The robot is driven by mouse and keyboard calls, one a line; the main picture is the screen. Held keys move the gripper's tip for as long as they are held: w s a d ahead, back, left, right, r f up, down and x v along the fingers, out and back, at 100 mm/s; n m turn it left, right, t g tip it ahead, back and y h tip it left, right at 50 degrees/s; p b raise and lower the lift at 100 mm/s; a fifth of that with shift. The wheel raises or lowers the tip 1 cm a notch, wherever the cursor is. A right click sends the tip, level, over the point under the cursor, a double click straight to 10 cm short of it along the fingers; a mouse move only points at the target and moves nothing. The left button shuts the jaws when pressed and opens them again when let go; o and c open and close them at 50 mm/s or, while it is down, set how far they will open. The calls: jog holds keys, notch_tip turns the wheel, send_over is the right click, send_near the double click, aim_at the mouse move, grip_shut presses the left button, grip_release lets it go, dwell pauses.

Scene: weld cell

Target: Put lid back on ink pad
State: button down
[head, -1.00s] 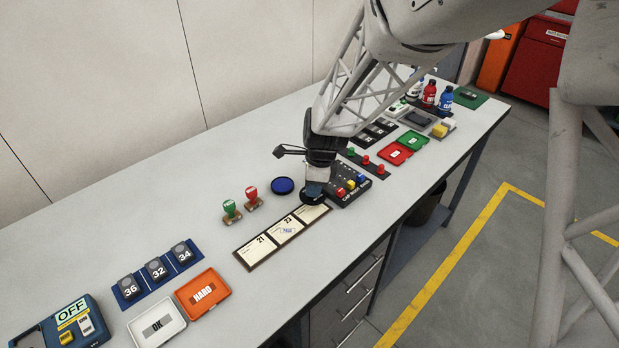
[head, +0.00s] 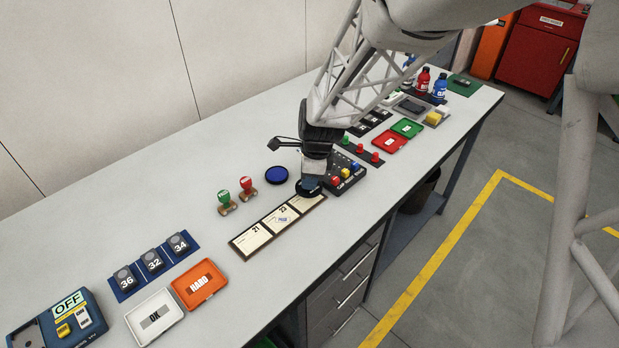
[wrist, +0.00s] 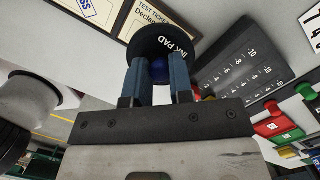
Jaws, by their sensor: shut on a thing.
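The open ink pad (head: 277,175) is a round blue disc on the bench, left of my gripper (head: 311,181) in the head view. In the wrist view my gripper (wrist: 158,74) has its blue fingers shut on the small blue knob of the black round lid (wrist: 172,40), marked INK PAD. In the head view the lid (head: 301,189) is a dark disc under my fingers, at the right end of the ticket strip (head: 277,221). Whether the lid touches the strip or bench cannot be told.
A green stamp (head: 225,202) and a red stamp (head: 247,188) stand left of the pad. The bench behind the pad is clear.

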notch_tip(320, 180, up, 4)
send_over(276, 174)
jog(key=shift+d+f, duration=0.15)
jog(key=shift+f, duration=0.05)
jog(key=shift+f, duration=0.2)
jog(key=shift+f, duration=3)
jog(key=shift+f, duration=0.2)
dwell(0.7)
jog(key=shift+c, duration=2.2)
grip_release()
jog(key=shift+r, duration=0.1)
notch_tip(276, 174, up, 7)
